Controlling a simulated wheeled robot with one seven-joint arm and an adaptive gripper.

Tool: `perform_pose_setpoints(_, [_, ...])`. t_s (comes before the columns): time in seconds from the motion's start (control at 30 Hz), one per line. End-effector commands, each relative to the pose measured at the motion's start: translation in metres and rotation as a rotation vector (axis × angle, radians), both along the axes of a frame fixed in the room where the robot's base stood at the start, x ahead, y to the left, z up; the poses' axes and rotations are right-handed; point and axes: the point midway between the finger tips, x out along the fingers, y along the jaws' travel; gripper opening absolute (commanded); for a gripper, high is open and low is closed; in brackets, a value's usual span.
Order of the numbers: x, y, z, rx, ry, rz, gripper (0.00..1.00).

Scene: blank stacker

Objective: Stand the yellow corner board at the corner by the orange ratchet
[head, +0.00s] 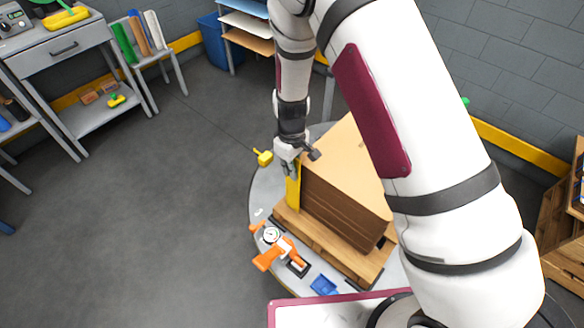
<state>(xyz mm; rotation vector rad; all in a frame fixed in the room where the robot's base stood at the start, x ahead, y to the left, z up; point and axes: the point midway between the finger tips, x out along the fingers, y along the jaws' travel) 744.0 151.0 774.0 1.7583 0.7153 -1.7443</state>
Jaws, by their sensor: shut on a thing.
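My gripper (288,171) points down at the left corner of a stack of brown cardboard blanks (345,205). It is shut on the upper part of the yellow corner board (293,194). The board is upright, along the stack's left vertical edge, with its lower end near the wooden pallet (335,247). I cannot tell whether it touches the stack or the pallet. The orange ratchet (268,259) lies on the round grey table (263,195), in front of that corner. My gripper hides the board's top end.
A white dial gauge (271,235) lies by the ratchet, and a blue item (323,285) is farther right. A yellow tool (263,157) is at the table's left edge. My arm covers the right side of the stack. The floor at left is clear.

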Motion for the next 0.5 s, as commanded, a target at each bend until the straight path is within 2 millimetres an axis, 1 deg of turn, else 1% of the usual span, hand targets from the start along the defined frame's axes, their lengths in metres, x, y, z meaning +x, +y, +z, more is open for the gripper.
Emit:
perform_pose_setpoints(0.03, [0.0024, -0.0039, -0.0014, -0.004, -0.004, -0.005, 0.0])
perform_pose_setpoints(0.27, [0.0025, -0.0039, -0.0036, -0.004, -0.004, -0.004, 0.0])
perform_pose_setpoints(0.3, [0.0025, -0.0038, -0.0035, -0.004, -0.004, -0.004, 0.12])
perform_pose_setpoints(0.37, [0.0024, -0.0038, -0.0034, -0.004, -0.004, -0.004, 0.26])
perform_pose_setpoints(0.4, [0.0024, -0.0039, -0.0034, -0.004, -0.004, -0.004, 0.29])
perform_pose_setpoints(0.5, [0.0025, -0.0044, -0.0035, -0.004, -0.004, -0.005, 0.29])
